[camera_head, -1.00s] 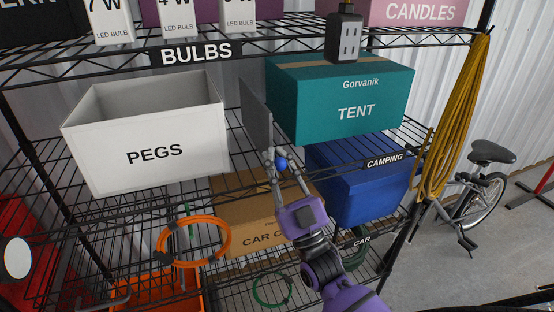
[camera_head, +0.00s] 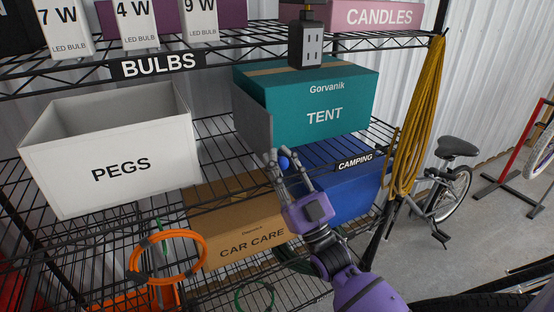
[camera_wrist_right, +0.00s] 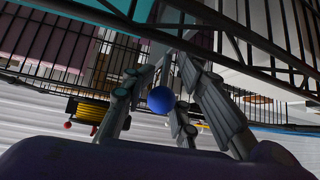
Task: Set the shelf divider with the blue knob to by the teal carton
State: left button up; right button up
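The grey shelf divider (camera_head: 252,126) stands on the camping shelf, right against the left front of the teal tent carton (camera_head: 340,100) as far as I can see. Its blue knob (camera_head: 284,162) is at its lower front and shows between the fingers in the right wrist view (camera_wrist_right: 160,100). My right gripper (camera_head: 284,156) is at the knob, with its fingers spread to either side and gaps visible beside the knob; it looks open. The divider's rear part is hidden by the carton. My left gripper is not in view.
A white pegs box (camera_head: 110,165) stands left on the same shelf, with bare wire between it and the divider. The car care carton (camera_head: 245,230) and blue box (camera_head: 350,190) are below. Yellow rope (camera_head: 415,120) hangs at the right post.

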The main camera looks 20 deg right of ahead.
jog(key=shift+o, duration=0.7)
jog(key=shift+d, duration=0.1)
jog(key=shift+s+f, duration=0.1)
jog(key=v, duration=1.1)
jog(key=shift+s+f, duration=0.2)
jog(key=shift+s, duration=0.1)
